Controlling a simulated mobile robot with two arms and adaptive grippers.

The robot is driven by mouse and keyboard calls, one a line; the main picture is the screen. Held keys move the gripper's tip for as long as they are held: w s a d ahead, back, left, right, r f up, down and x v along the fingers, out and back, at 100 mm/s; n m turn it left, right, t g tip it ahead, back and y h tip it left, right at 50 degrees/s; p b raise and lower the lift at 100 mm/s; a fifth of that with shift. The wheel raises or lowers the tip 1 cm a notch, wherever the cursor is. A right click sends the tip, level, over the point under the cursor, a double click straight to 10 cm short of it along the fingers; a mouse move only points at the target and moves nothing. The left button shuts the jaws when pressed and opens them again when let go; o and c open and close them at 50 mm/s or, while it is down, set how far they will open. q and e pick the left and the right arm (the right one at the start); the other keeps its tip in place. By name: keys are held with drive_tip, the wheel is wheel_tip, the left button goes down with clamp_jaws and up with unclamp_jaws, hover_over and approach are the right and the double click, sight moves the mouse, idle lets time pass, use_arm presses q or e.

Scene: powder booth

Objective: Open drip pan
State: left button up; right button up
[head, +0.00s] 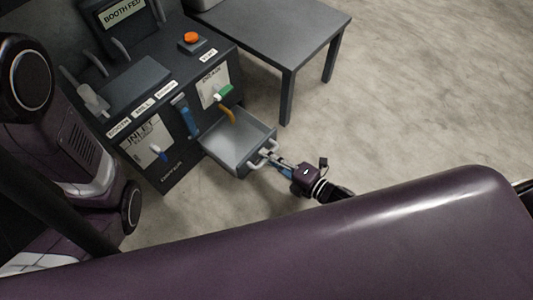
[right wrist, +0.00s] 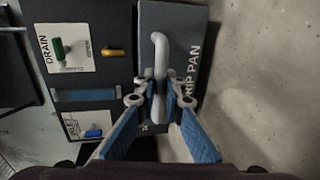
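The drip pan (head: 240,143) is a grey open tray that sticks out of the front of the dark booth cabinet, with its empty inside showing. Its pale bar handle (head: 256,162) is on the front face, and the handle also shows in the right wrist view (right wrist: 160,50) beside the "DRIP PAN" lettering. My right gripper (head: 275,160) is at the handle. In the right wrist view its blue-padded fingers (right wrist: 158,92) close in on both sides of the handle bar. My left gripper is not in view.
The cabinet front has a green drain lever (head: 223,91), an orange lever (head: 229,114) above the pan, a blue vertical bar (head: 186,117) and an inlet panel (head: 146,140). A grey table (head: 300,35) stands to the right. The floor (head: 400,110) right of the pan is clear.

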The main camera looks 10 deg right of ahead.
drive_tip(key=shift+o, duration=0.5)
drive_tip(key=v, duration=1.2)
